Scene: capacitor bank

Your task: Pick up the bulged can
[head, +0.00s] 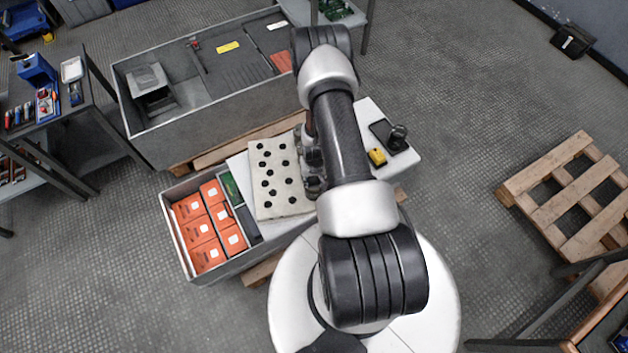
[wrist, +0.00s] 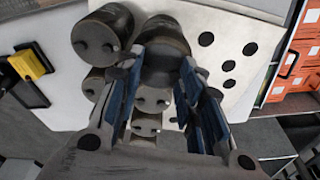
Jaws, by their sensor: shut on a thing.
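In the wrist view, my gripper (wrist: 161,75) has its two blue-padded fingers on either side of a dark grey can (wrist: 165,45) and is shut on it. Its far end is rounded; the fingers partly hide its sides, so I cannot tell clearly whether it is bulged. Several similar grey cans with two dark terminals stand close by, one at the upper left (wrist: 95,38) and others below and left. In the head view my arm hides the gripper and the held can; parts of grey cans (head: 313,184) show at the arm's left edge.
A pale board with black round holes (head: 258,205) lies left of the cans on the white table (head: 238,166). Left of it is a grey bin (head: 176,232) with orange boxes (head: 200,228). A yellow block (head: 377,157) and a dark stand (head: 398,136) are on the right.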

